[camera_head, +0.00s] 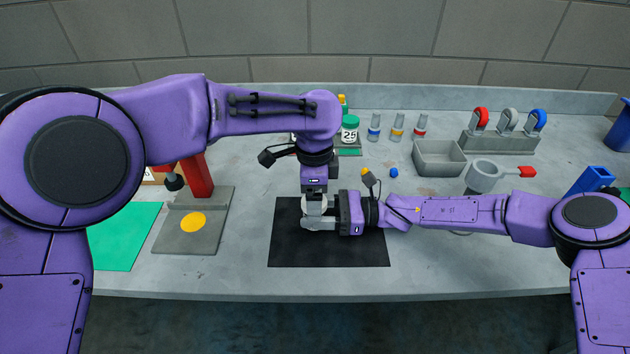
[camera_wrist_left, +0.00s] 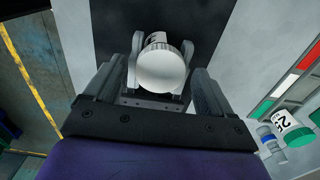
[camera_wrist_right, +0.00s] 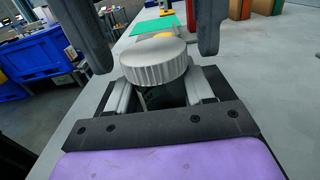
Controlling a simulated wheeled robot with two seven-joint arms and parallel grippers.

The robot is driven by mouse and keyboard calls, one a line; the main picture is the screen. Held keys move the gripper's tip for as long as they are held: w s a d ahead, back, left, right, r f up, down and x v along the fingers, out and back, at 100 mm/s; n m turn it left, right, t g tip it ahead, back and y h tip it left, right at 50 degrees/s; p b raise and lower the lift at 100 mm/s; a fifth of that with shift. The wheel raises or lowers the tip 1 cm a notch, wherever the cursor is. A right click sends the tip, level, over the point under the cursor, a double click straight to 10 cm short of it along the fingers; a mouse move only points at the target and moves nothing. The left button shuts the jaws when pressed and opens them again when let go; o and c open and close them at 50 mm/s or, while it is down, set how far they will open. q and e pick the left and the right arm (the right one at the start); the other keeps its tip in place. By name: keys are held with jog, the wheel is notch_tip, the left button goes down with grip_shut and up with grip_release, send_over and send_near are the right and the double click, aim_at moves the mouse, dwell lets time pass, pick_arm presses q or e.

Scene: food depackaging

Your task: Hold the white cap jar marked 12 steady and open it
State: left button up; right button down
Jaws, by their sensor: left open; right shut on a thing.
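The white cap jar (camera_head: 316,209) stands on the black mat (camera_head: 289,255), mostly hidden by my grippers in the head view. Its ribbed white cap shows in the left wrist view (camera_wrist_left: 161,68) and the right wrist view (camera_wrist_right: 155,62). Only part of a dark mark shows on its side. My right gripper (camera_head: 320,224) comes in level from the right and is shut on the jar body below the cap. My left gripper (camera_head: 315,202) points down from above and is open. Its fingers stand on either side of the cap, with gaps.
A green-capped jar marked 25 (camera_head: 350,130) and several small bottles (camera_head: 397,128) stand behind. A grey bin (camera_head: 438,158) and a rack with coloured hooks (camera_head: 500,141) are at back right. A grey stand with a yellow disc (camera_head: 193,222) is left of the mat. The mat's front is clear.

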pick_arm(q)
jog(key=shift+f, duration=0.2)
jog(key=shift+s, duration=0.1)
jog(key=c, duration=1.1)
jog(key=n, duration=0.6)
jog(key=shift+c, duration=0.2)
jog(key=shift+a, duration=0.1)
jog(key=shift+r, duration=0.2)
jog(key=shift+r, duration=1)
